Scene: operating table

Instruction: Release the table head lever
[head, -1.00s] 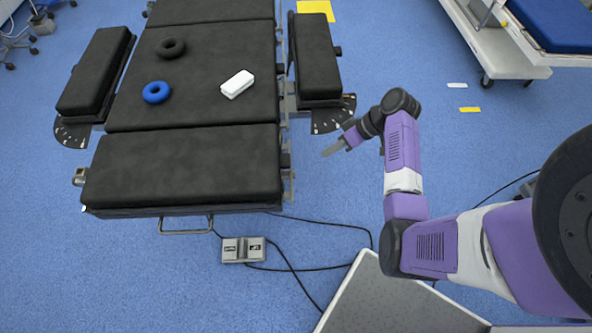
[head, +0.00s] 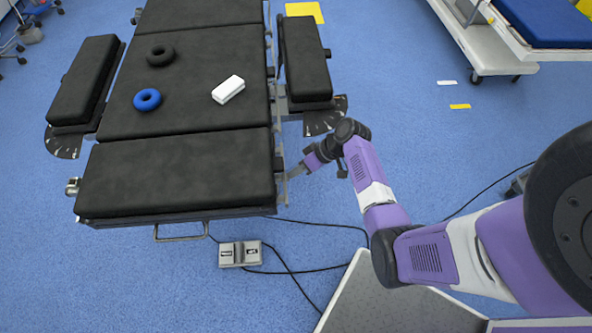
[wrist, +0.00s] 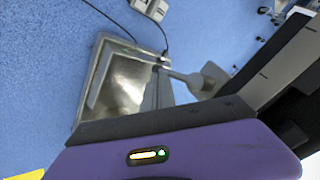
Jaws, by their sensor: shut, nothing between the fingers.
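The operating table (head: 180,170) lies with its black-padded end section nearest me. My gripper (head: 290,174) is shut and empty, at the right side of that end section, close to the side rail. In the head view a silver knob (head: 72,187) sticks out at the section's left side. The lever's own shape is not clear in the head view, where the gripper overlaps the rail.
A wire handle (head: 180,232) hangs at the table's near end. A foot pedal (head: 240,254) and cables lie on the blue floor. A black ring (head: 160,56), a blue ring (head: 147,100) and a white block (head: 228,90) rest on the table. An armrest (head: 305,60) stands behind my gripper.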

